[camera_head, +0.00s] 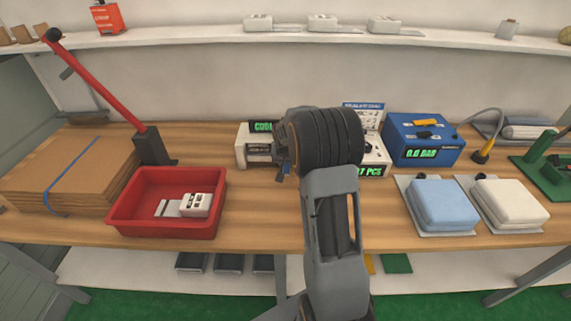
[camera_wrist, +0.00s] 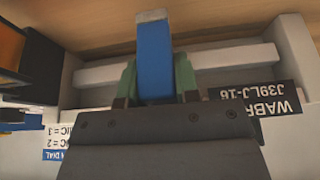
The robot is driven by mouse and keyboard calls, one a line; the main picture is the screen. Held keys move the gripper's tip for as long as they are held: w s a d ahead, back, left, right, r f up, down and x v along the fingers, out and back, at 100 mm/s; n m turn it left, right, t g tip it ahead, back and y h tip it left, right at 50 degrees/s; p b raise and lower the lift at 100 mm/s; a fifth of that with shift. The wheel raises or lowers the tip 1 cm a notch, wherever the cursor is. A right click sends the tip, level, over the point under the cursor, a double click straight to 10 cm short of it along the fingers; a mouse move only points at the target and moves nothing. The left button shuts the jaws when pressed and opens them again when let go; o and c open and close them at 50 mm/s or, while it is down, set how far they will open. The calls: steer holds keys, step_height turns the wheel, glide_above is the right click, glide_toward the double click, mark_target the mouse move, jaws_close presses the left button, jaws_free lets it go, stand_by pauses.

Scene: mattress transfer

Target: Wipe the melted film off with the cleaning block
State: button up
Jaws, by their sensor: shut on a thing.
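My gripper (camera_wrist: 155,80) is shut on a blue block (camera_wrist: 154,62) with a pale grey far end, which I take for the cleaning block. In the wrist view the block reaches over a white machine with a pale bar (camera_wrist: 236,58) running crosswise behind my fingers. In the head view my gripper (camera_head: 282,163) is at the white machine (camera_head: 243,146) with a green-lit display, mostly hidden by my wrist. I cannot make out any melted film.
A red tray (camera_head: 125,216) holding a small white device stands left, beside cardboard sheets (camera_head: 62,172) and a red-handled lever (camera_head: 95,85). Right are a blue box (camera_head: 425,155) with a display, and blue (camera_head: 443,203) and white (camera_head: 510,202) packs on plates. The front middle bench is clear.

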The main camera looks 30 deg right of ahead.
steer(key=shift+r+p, duration=1.2)
steer(key=shift+r, duration=1.3)
